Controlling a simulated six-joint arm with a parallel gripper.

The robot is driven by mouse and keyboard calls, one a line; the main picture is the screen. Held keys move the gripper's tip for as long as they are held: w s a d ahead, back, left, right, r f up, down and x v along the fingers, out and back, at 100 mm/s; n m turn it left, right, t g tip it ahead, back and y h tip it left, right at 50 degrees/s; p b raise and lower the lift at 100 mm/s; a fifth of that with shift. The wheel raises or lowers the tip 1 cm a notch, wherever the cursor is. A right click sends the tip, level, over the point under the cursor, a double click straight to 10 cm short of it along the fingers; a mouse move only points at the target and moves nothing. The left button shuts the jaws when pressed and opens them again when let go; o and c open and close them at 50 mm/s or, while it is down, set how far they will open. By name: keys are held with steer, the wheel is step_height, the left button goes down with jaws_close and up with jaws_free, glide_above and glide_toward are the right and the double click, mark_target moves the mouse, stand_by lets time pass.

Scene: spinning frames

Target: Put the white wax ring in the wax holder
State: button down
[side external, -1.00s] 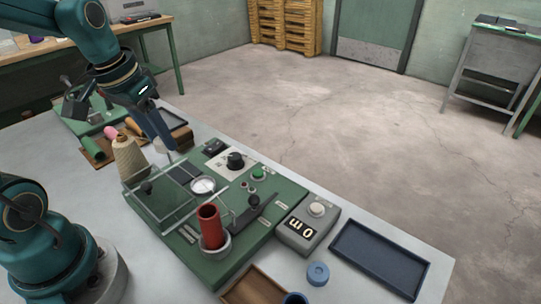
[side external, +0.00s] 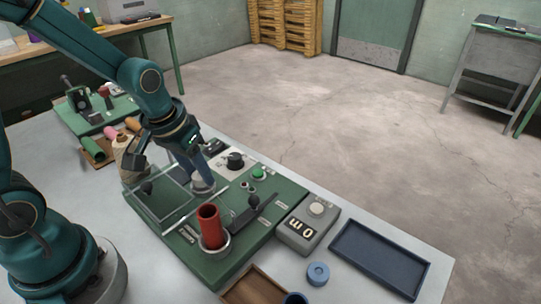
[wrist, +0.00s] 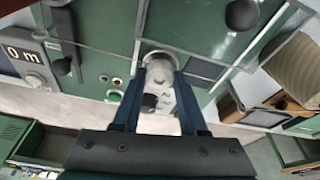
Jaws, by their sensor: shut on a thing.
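The white wax ring (wrist: 160,73) is a pale round piece between my fingertips in the wrist view. My gripper (wrist: 159,82) is shut on it; in the side view my gripper (side external: 206,177) points down over the green machine base. The wax holder (side external: 203,191) is a round, pale-rimmed cup on that base, just under my fingertips. Its rim (wrist: 146,49) also shows behind the ring in the wrist view. The ring overlaps the holder in both views. My fingers hide part of both, so I cannot tell whether the ring sits inside or just above it.
A clear guard plate (side external: 160,196) with a black knob lies left of the holder. A red spool (side external: 210,227) stands upright in front. A black dial (side external: 235,160) and green button (side external: 259,172) are behind. A grey counter box (side external: 307,228) and empty blue tray (side external: 380,258) lie right.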

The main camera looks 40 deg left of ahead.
steer(key=shift+f, duration=0.35)
steer(key=shift+f, duration=0.2)
steer(key=shift+c, duration=2.2)
jaws_free()
steer(key=shift+r, duration=0.5)
steer(key=a+v, duration=0.1)
steer(key=v, duration=1.1)
steer(key=s+d+m+t, duration=0.2)
steer(key=s+d, duration=0.2)
steer(key=s, duration=0.2)
steer(key=shift+s+d+f+h, duration=0.3)
steer(key=shift+s+f, duration=0.1)
steer(key=shift+f, duration=0.05)
